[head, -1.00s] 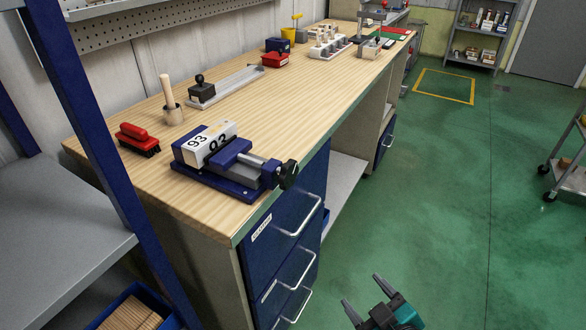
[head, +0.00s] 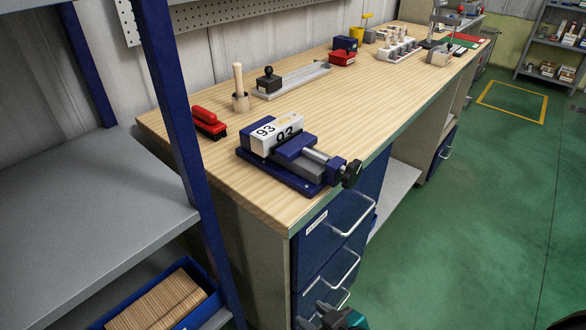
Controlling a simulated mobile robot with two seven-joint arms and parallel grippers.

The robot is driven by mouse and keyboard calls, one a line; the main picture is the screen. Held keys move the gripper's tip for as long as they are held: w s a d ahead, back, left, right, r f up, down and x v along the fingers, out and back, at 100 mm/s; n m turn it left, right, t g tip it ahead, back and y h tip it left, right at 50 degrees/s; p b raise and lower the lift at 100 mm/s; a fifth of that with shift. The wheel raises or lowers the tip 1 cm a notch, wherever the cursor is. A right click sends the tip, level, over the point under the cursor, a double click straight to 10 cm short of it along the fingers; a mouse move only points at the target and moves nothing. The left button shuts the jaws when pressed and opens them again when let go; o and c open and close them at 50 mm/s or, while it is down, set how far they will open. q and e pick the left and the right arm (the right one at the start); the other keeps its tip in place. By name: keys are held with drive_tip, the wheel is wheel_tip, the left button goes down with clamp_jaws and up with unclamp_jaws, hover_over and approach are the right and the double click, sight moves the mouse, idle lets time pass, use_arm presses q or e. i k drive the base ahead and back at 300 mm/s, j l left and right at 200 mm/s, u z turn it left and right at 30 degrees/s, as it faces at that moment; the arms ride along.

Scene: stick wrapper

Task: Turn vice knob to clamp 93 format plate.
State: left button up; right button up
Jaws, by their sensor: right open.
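The blue and grey vice (head: 297,163) sits on the wooden bench near its front corner. A white block marked 93, the format plate (head: 276,132), stands between the vice jaws; I cannot tell how tightly. The black vice knob (head: 351,173) is at the right end of the screw, by the bench's front edge. My right gripper (head: 318,312) is open and empty at the bottom of the picture, in front of the lower drawers, well below the knob and apart from it. My left gripper is not in view.
The bench (head: 240,182) has a red brush (head: 209,122) and a wooden peg in a holder (head: 239,90) behind the vice. A grey shelf rack (head: 90,210) with a blue post stands close on the left. Drawer handles (head: 357,213) stick out. Green floor at right is clear.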

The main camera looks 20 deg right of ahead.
sight(350, 173)
drive_tip(key=l+u, duration=0.1)
drive_tip(key=u, duration=0.35)
drive_tip(key=l+u, duration=0.15)
drive_tip(key=u, duration=0.3)
drive_tip(key=l+u, duration=0.15)
drive_tip(key=u, duration=0.25)
drive_tip(key=k+l+u, duration=0.1)
drive_tip(key=l+u, duration=0.25)
drive_tip(key=u, duration=0.15)
drive_tip(key=k+l+u, duration=0.2)
drive_tip(key=u, duration=0.25)
drive_tip(key=k+l+u, duration=0.8)
drive_tip(key=k, duration=0.2)
drive_tip(key=k+l+u, duration=0.1)
drive_tip(key=k, duration=0.2)
